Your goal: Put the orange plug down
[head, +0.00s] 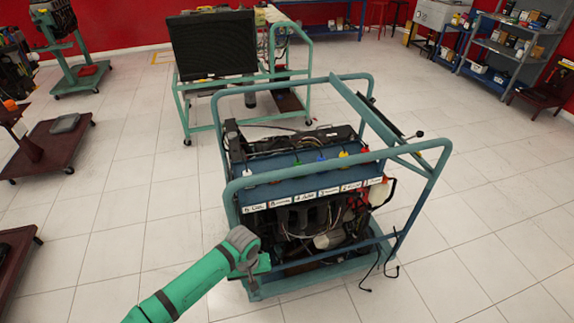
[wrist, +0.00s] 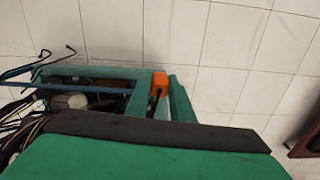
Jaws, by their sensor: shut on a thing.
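The orange plug (wrist: 160,80) shows in the wrist view between my gripper's teal fingers (wrist: 159,97), with a dark part on its lower left side. My gripper (head: 263,264) is shut on it. In the head view my gripper is at the lower left front corner of the engine trainer (head: 252,190), close to its teal frame. I cannot tell whether it touches the frame. The plug is not visible in the head view.
The trainer's blue panel (head: 300,178) carries labels and several coloured caps. Cables (head: 375,275) hang at its right front. Another trainer with a dark screen (head: 212,46) stands behind. Dark red carts (head: 55,140) stand at the left. The tiled floor is open at the right.

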